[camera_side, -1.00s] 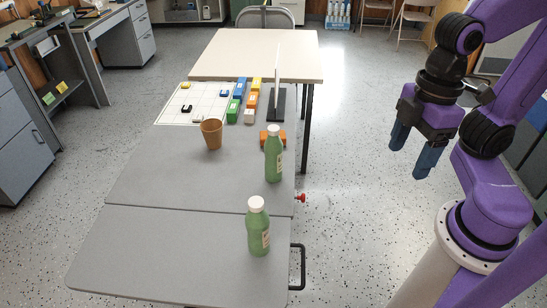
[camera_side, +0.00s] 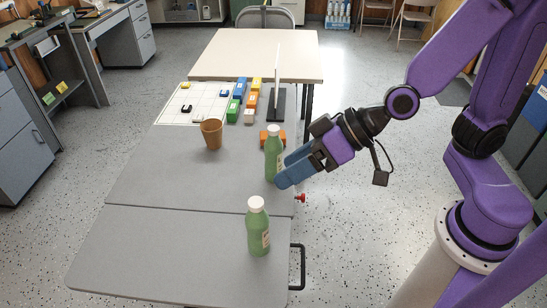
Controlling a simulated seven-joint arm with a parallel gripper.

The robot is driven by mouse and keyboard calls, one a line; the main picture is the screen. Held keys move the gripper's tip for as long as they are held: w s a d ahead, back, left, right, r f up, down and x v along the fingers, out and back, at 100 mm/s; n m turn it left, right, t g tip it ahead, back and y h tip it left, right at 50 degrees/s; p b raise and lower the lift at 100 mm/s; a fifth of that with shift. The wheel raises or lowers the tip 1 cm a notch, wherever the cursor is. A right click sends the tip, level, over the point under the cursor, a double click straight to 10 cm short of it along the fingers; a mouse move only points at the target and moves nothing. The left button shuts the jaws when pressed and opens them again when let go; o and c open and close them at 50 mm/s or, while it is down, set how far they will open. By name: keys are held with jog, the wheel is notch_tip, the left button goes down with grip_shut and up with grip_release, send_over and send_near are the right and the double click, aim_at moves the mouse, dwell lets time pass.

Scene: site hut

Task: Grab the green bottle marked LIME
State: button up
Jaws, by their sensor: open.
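Two green bottles with white caps stand upright on the grey table. The far bottle (camera_side: 272,150) is beside an orange block, and the near bottle (camera_side: 258,236) is toward the front.
A brown cup (camera_side: 211,133) stands left of the far bottle. Behind are an orange block (camera_side: 264,137), several coloured blocks (camera_side: 240,91), a white grid sheet (camera_side: 190,100) and an upright panel on a black base (camera_side: 277,104). The front left of the table (camera_side: 150,245) is clear.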

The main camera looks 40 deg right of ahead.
aim_at(278, 135)
jog(key=w+d+r+m+t+h, duration=0.2)
jog(key=w+d+m+t+h, duration=0.3)
jog(key=d, duration=0.3)
jog(key=w+d+r+m+t+h, duration=0.1)
jog(key=w+d+m+t+h, duration=0.1)
jog(key=w+d+t+h, duration=0.45)
notch_tip(278, 135, down, 19)
jog(key=x, duration=1)
jog(key=shift+w+d+f, duration=0.1)
jog(key=shift+d+f, duration=0.15)
jog(key=shift+a+x, duration=0.2)
jog(key=shift+x, duration=3)
jog(key=shift+f, duration=0.1)
jog(key=shift+a, duration=0.1)
jog(key=c, duration=1.3)
